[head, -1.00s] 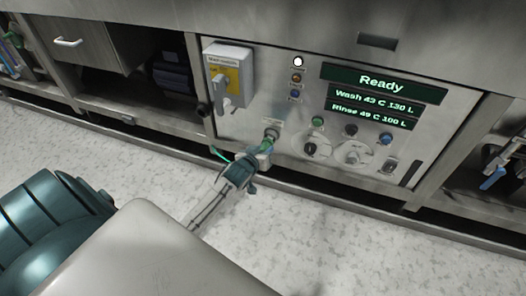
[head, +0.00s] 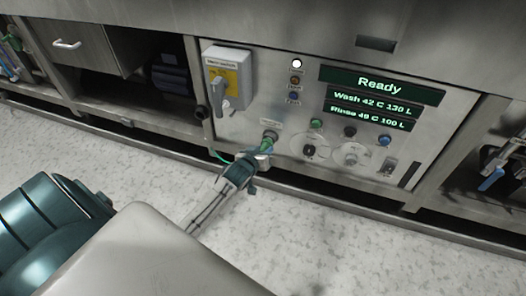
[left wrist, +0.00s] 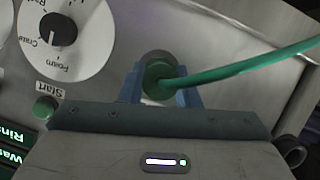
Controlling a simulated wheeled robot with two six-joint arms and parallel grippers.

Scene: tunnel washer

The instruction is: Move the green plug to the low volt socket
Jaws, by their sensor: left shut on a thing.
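My left gripper (head: 265,151) is at the lower left of the control panel, shut on the green plug (head: 267,143). In the left wrist view the green plug (left wrist: 157,78) sits between the two blue fingers, and its green cable (left wrist: 245,67) runs off to the right. The plug points at a round grey socket (head: 271,134) in the panel, which also shows as a ring behind the plug in the left wrist view (left wrist: 160,57). The plug hides the socket's opening, so how deep it sits is unclear. The label above the socket is too small to read. My right gripper is not in view.
A grey isolator switch (head: 228,76) with a yellow plate is above left of the socket. Two dials (head: 310,150) and a green button (head: 316,123) are to its right, under a lit display (head: 381,86). A dark pipe end (left wrist: 290,151) is at right in the left wrist view.

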